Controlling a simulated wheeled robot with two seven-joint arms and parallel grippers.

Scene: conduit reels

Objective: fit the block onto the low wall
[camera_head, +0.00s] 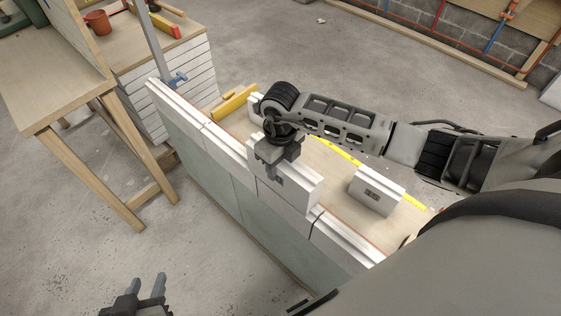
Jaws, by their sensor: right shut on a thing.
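My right gripper (277,158) is shut on a white block (290,193), gripping its upper edge from above. The block stands upright at the low wall (228,150), in line with its length. The block's top rises above the wall's white top course on either side. Its lower edge overlaps the wall in this view, and I cannot tell whether it is seated or just above. My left gripper (146,284) is at the bottom left, away from the wall, with its two fingers apart and nothing between them.
A second white block (376,192) stands on the wooden surface behind the wall, and another (254,107) is partly hidden by my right arm. A yellow level (232,102) lies near the far end. A wooden table (50,85) stands at the left. The floor in front is clear.

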